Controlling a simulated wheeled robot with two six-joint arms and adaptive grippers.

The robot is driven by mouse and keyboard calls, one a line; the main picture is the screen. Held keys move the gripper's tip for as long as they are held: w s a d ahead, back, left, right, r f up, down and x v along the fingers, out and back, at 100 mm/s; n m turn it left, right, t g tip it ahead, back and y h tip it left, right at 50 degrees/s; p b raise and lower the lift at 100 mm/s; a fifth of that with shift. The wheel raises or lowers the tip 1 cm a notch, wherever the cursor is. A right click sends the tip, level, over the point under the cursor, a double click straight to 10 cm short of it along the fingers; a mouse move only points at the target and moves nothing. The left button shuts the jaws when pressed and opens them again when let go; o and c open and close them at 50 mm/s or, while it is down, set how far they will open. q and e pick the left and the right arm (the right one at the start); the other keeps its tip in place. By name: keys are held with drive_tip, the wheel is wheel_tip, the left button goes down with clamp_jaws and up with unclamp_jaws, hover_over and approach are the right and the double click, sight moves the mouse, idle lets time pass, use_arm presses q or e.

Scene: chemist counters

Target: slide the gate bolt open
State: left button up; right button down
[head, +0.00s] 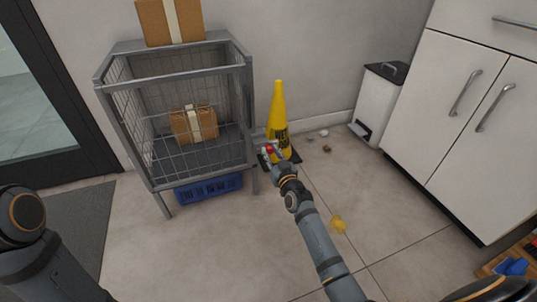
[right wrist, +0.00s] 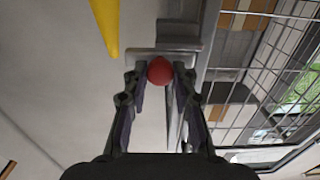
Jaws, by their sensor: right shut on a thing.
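The bolt's red knob (head: 269,149) is at the right front post of the grey wire cage (head: 250,105). It also shows in the right wrist view (right wrist: 160,70), between my fingertips, in front of a grey metal plate (right wrist: 148,54). My right gripper (head: 267,153) is shut on the red knob, with a finger on each side. The cage's mesh front is upright and appears closed. The bolt's rod is mostly hidden by my gripper, so I cannot tell how far it is drawn. Only links of my left arm show at the lower left; its gripper is out of view.
A yellow cone (head: 278,115) stands just behind my right gripper. A cardboard box (head: 194,125) is inside the cage, another (head: 170,20) on top. A blue crate (head: 208,188) sits underneath. A white bin (head: 377,105) and cabinets (head: 455,120) stand at the right. The front floor is mostly clear.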

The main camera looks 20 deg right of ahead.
drive_tip(key=c, duration=1.4)
unclamp_jaws()
drive_tip(key=shift+d, duration=0.15)
drive_tip(key=o, duration=0.3)
drive_tip(key=shift+d, duration=0.1)
drive_tip(key=s, duration=1.2)
drive_tip(key=shift+d, duration=0.15)
